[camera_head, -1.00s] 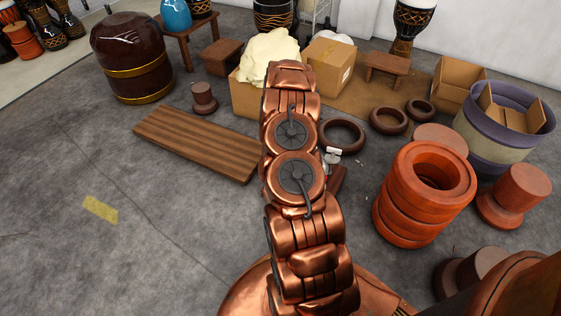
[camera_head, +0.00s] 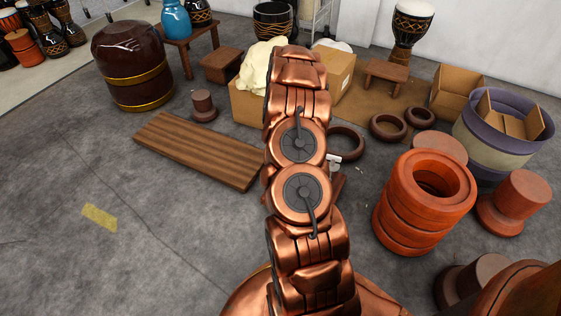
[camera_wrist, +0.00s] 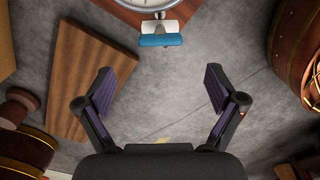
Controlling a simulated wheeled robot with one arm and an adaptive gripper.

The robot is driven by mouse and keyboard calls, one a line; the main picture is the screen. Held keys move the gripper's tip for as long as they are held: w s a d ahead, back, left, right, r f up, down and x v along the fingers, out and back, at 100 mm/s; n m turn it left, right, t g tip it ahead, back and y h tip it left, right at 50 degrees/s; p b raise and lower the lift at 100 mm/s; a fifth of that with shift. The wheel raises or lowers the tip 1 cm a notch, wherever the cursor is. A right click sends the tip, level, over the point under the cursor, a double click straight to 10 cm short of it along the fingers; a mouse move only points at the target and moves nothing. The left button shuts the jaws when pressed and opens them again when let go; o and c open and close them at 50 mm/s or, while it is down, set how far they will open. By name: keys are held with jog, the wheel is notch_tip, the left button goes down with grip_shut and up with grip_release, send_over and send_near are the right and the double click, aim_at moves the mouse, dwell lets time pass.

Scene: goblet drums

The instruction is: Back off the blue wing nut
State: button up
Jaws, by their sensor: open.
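The blue wing nut (camera_wrist: 161,40) shows in the wrist view at the top centre, as a flat blue bar. It sits on a short whitish metal fitting (camera_wrist: 159,27), below a round pale dial (camera_wrist: 150,2) cut off by the top edge. My gripper (camera_wrist: 160,84) is open and empty. Its two dark purple-padded fingers are spread wide, and the wing nut lies beyond them, near the middle of the gap. In the head view my copper arm hides the gripper and the blue wing nut. Only a small white piece (camera_head: 334,158) shows beside the arm.
A reddish-brown board (camera_wrist: 188,8) lies behind the fitting. A striped wooden plank (camera_head: 200,150) is on the floor at left. Brown rings (camera_head: 388,127) and stacked orange rings (camera_head: 424,202) stand at right. The grey floor at the lower left is clear.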

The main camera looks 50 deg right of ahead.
jog(key=shift+r, duration=1.6)
jog(key=s+a+r+m+p, duration=0.1)
jog(key=a+r+p, duration=0.4)
jog(key=a+r, duration=0.5)
jog(key=s+a+r+m+p, duration=0.2)
jog(key=a+r+p, duration=0.35)
jog(key=r, duration=0.85)
jog(key=s+a+r+m+p, duration=0.1)
jog(key=a+r+p, duration=0.4)
jog(key=a+r, duration=0.45)
jog(key=s+a+r+m+p, duration=0.2)
jog(key=s+a+r+p, duration=0.2)
jog(key=s+r+p, duration=0.2)
jog(key=s+a+r+m+g+p, duration=0.1)
jog(key=s+a+r+p, duration=0.3)
jog(key=s+r, duration=0.7)
jog(key=s+a+r+m+p, duration=0.3)
jog(key=s+a+r+p, duration=0.1)
jog(key=s+r+p, duration=0.3)
notch_tip(320, 180, up, 4)
jog(key=shift+s+a+f+m+g+p, duration=0.1)
jog(key=shift+s+a+m+g+p, duration=0.2)
jog(key=shift+s, duration=0.9)
jog(key=shift+d, duration=0.1)
jog(key=shift+c, duration=0.4)
